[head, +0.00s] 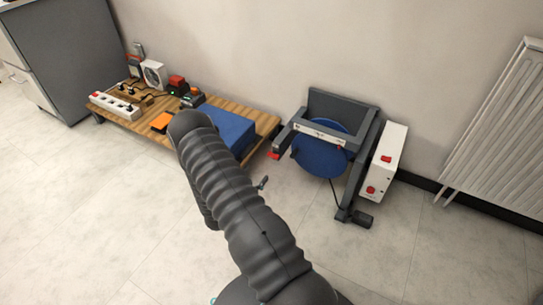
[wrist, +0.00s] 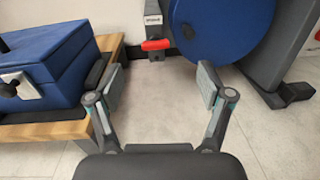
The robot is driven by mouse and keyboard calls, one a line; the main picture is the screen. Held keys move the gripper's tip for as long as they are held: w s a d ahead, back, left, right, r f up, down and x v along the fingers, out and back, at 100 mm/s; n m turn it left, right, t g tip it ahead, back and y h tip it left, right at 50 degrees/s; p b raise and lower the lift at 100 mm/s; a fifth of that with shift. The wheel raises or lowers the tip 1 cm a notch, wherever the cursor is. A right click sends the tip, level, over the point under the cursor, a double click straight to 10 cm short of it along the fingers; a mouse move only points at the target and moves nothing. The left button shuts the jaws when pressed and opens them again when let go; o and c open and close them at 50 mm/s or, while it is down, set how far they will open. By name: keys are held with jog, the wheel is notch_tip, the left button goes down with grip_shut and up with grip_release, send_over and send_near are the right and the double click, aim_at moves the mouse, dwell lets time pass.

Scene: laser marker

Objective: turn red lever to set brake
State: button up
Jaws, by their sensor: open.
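The red lever (wrist: 156,44) shows in the wrist view at the lower end of a grey arm of the machine, under a small white label. In the head view the red lever (head: 274,154) is at the left end of the machine's frame (head: 340,106), beside the blue disc (head: 322,158). The blue disc also fills the upper right of the wrist view (wrist: 222,25). My gripper (wrist: 160,84) is open and empty, its two fingers apart with the lever beyond and between them. In the head view my gripper is mostly hidden behind my arm.
A wooden slatted bench (head: 262,124) with a blue box (head: 228,127) and several devices stands left of the machine. A white control box with red buttons (head: 395,150) is on the machine's right. A radiator (head: 500,130) stands at the right wall. The floor in front is clear.

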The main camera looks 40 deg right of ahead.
aim_at(272, 157)
jog(key=shift+n+t, duration=0.6)
jog(key=f+x, duration=0.1)
jog(key=x, duration=0.3)
jog(key=f+x, duration=0.1)
jog(key=x, duration=0.8)
jog(key=shift+w+d+f, duration=0.15)
jog(key=shift+f, duration=0.25)
jog(key=c, duration=1.2)
